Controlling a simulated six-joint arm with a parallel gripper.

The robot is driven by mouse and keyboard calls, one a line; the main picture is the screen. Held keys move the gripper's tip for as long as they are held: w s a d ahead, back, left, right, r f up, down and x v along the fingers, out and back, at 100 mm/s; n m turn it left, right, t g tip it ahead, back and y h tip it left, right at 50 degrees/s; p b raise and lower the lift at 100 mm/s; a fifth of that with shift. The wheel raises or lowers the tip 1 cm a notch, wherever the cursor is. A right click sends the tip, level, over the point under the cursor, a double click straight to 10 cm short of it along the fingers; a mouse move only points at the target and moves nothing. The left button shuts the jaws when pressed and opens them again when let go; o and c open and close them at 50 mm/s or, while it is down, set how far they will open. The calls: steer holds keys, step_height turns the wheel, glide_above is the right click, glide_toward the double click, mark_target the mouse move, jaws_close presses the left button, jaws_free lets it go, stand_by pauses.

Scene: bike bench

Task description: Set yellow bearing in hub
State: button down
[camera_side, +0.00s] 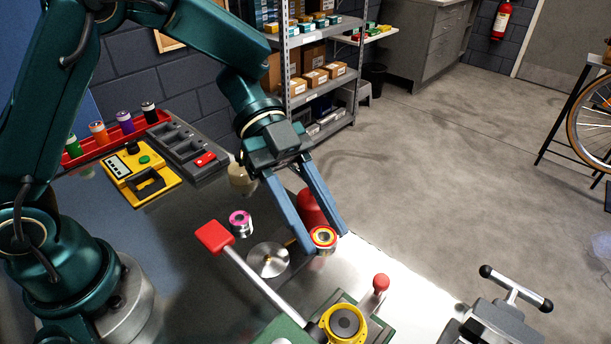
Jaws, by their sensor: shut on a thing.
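A yellow-rimmed round part (344,323) with a dark grey centre sits in a green fixture (293,330) at the bottom of the picture, apart from the gripper. It may be the hub; I cannot tell for sure. A pink-rimmed bearing (240,220) stands on the bench to the left of my gripper.
A red-ended lever (215,237) slants across the bench toward the fixture. A silver disc (268,260) lies behind it. A red-knobbed post (380,284) and a vise (500,320) are at right.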

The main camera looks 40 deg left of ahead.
steer(key=m+g, duration=0.2)
glide_above(338, 310)
steer(key=shift+r, duration=0.15)
steer(key=shift+f, duration=2.85)
steer(key=shift+f, duration=0.45)
steer(key=c, duration=0.7)
jaws_free()
steer(key=shift+v, duration=5.6)
steer(key=shift+d+r, duration=0.1)
steer(key=shift+d, duration=0.05)
